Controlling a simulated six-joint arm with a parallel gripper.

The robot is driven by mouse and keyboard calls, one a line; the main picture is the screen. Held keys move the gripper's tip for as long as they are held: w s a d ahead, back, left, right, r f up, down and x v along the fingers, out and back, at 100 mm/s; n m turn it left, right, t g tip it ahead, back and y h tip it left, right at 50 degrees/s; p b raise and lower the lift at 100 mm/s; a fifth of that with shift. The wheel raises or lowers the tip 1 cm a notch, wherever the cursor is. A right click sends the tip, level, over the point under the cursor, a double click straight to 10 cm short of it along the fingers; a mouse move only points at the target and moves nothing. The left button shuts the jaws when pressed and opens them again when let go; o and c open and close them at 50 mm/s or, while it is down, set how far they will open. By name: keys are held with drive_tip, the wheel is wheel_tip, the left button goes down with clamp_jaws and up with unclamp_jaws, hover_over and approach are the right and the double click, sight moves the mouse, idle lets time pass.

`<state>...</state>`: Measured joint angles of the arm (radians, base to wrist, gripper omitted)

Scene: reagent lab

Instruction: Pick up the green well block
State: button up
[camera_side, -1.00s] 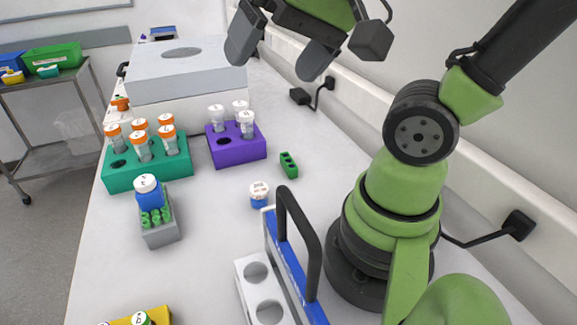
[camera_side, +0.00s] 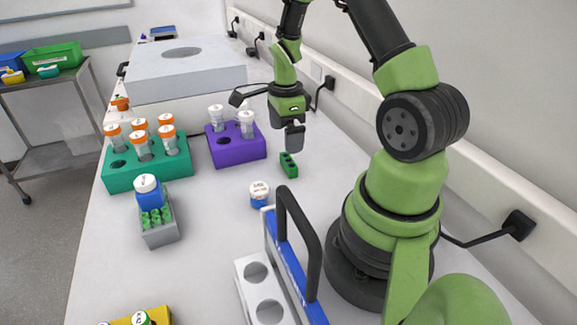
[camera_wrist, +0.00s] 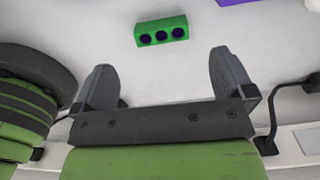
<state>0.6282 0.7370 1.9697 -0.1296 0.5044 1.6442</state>
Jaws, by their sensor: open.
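The small green well block (camera_side: 289,165) stands on the white bench, right of the purple rack. In the wrist view the green well block (camera_wrist: 162,31) shows three dark wells in a row, lying beyond the fingertips and between their lines. My gripper (camera_side: 294,138) points down above and close behind the block in the side view, apart from it. In the wrist view my gripper (camera_wrist: 160,68) has its two fingers wide apart with nothing between them.
The purple rack (camera_side: 224,157) with capped tubes stands left of the block. A white-capped blue bottle (camera_side: 259,194) stands nearer the camera. A green rack (camera_side: 117,181) holds orange-capped tubes. A white and blue carrier (camera_side: 284,262) with a black handle stands in front. The wall is at right.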

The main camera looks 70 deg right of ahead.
sight(284, 160)
drive_tip(key=f, duration=0.8)
drive_tip(key=shift+w+a+f, duration=0.1)
drive_tip(key=shift+w+f, duration=0.1)
drive_tip(key=c, duration=0.9)
